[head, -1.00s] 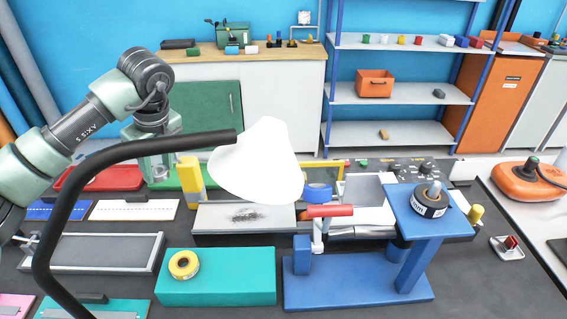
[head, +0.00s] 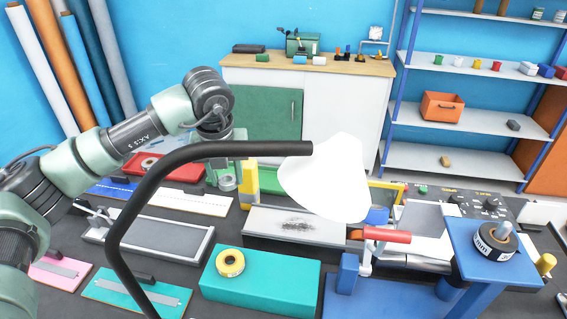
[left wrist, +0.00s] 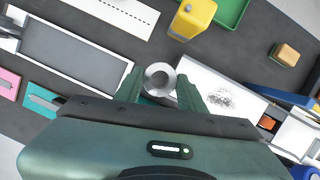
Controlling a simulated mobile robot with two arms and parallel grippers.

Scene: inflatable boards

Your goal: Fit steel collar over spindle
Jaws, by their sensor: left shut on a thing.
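My left gripper (head: 226,178) is shut on the steel collar, a bright metal ring with an open centre. The collar (left wrist: 160,78) shows clearly between the two green fingers in the left wrist view, raised over the dark bench. In the head view the gripper is at the back left of the bench, left of the yellow post. A short metal spindle (head: 503,230) stands upright on the blue stand (head: 486,264) at the right, with a black ring with a white printed band (head: 494,246) around its base. The gripper is far left of it. My right gripper is out of view.
A black curved lamp arm (head: 190,150) with a white shade (head: 327,180) stands in front, hiding part of the bench between collar and spindle. A teal block (head: 265,283) bears a yellow roll (head: 230,262).

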